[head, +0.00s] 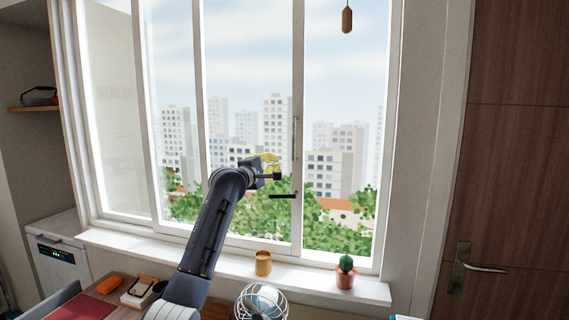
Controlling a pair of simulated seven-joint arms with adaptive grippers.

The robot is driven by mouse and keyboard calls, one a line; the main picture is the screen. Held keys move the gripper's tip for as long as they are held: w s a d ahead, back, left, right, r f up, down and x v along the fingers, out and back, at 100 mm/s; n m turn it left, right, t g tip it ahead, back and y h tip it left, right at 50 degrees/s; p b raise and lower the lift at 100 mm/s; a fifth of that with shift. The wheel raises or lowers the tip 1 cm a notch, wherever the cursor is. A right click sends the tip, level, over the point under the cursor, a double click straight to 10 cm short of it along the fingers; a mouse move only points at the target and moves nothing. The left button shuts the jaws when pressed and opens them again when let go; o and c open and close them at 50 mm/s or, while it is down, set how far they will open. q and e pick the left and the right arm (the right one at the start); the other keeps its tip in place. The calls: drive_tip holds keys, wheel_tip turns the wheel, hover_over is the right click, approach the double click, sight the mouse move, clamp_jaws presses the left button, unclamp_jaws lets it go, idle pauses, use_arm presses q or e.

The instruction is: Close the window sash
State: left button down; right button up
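The white-framed window fills the middle of the head view. Other white uplights of the frame stand further left, and I cannot tell how wide any gap is. My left arm reaches up from the bottom, and my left gripper (274,170) is in front of the glass, just left of the stile and a little above the dark handle. Contact with either is not clear. Its fingers are too small to read. My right gripper is out of view.
On the white sill (330,285) stand a yellow cup (263,263) and a potted cactus (345,272). A fan (262,302) is below, near my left arm. A wooden pendant (347,18) hangs at top right. A brown door (515,150) is at right.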

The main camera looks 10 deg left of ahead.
sight(289, 159)
use_arm(q)
drive_tip(key=shift+w+d+r, duration=0.1)
drive_tip(key=shift+d+r, duration=0.1)
drive_tip(key=shift+d, duration=0.85)
drive_tip(key=shift+w+d+r, duration=0.1)
drive_tip(key=shift+d+r, duration=0.1)
drive_tip(key=shift+d, duration=0.85)
